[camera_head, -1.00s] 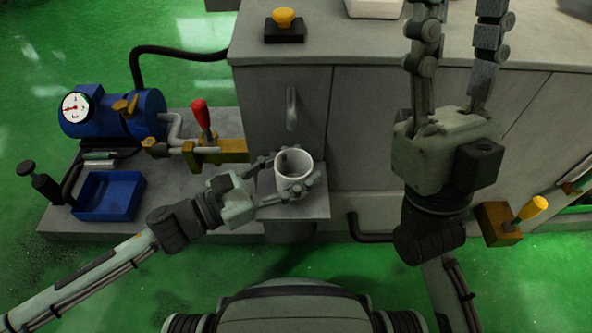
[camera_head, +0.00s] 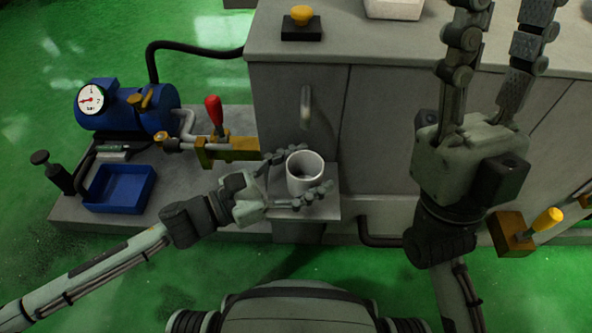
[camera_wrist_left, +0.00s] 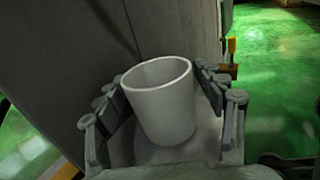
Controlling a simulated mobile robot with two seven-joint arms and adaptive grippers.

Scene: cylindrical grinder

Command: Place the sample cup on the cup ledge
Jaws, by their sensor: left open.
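The white sample cup (camera_head: 303,174) stands upright on the cup ledge (camera_head: 325,208), a small grey shelf on the front of the grinder cabinet below a metal spout. It also shows in the left wrist view (camera_wrist_left: 162,102), where its inside looks empty. My left gripper (camera_head: 300,175) is open, with one finger on each side of the cup. In the left wrist view a gap shows between the fingers and the cup wall. My right gripper (camera_head: 508,60) is raised in front of the cabinet at the right, its fingers wide apart and empty.
Left of the ledge are a red-handled lever (camera_head: 214,113), a blue motor with a gauge (camera_head: 130,108) and a blue tray (camera_head: 120,189). A yellow button (camera_head: 301,15) sits on the cabinet top. A yellow-handled valve (camera_head: 540,222) is at lower right.

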